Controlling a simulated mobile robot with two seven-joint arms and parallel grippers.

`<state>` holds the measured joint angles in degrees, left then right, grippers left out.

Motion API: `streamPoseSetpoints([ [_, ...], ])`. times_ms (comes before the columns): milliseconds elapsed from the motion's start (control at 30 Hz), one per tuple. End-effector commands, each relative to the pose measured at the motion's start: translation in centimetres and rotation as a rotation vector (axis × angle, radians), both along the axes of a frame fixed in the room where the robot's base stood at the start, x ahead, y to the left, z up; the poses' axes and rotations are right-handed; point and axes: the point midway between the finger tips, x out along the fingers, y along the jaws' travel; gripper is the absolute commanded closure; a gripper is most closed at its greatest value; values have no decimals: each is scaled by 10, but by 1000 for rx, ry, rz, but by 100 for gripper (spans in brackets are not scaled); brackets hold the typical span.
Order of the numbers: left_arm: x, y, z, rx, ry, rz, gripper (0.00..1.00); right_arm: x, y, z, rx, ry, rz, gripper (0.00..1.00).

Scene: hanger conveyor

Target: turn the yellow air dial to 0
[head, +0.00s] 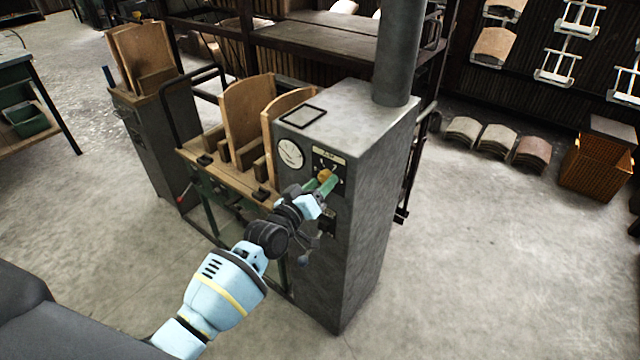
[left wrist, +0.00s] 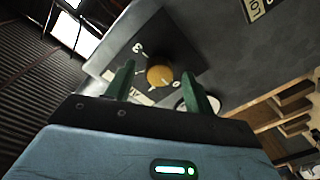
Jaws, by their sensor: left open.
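The yellow air dial (head: 324,175) is on the front panel of the grey metal cabinet, under a small label plate. In the left wrist view the round yellow dial (left wrist: 160,75) sits on a dark plate with printed numbers around it. My left gripper (head: 328,182) is in front of the dial. In the left wrist view its two green fingers (left wrist: 162,88) stand open, one on each side of the dial. I cannot tell whether they touch it. Where the dial points is not clear. My right gripper is not in view.
The grey cabinet (head: 365,200) carries a white round gauge (head: 290,153) left of the dial and a thick pipe (head: 400,50) on top. A wooden bench with curved boards (head: 248,110) adjoins it on the left. The floor (head: 500,260) to the right is clear.

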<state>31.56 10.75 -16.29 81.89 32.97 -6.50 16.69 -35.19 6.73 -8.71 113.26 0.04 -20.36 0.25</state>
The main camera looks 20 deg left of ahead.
Motion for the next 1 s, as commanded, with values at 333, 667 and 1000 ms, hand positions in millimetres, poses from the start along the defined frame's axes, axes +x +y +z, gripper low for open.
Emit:
streamPoseSetpoints([
  [333,-46,14,1,1,-2,0,47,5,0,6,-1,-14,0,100],
  [667,-70,21,1,0,-1,1,47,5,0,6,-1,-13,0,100],
  [1000,-70,21,1,0,-1,1,47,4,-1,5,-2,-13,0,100],
])
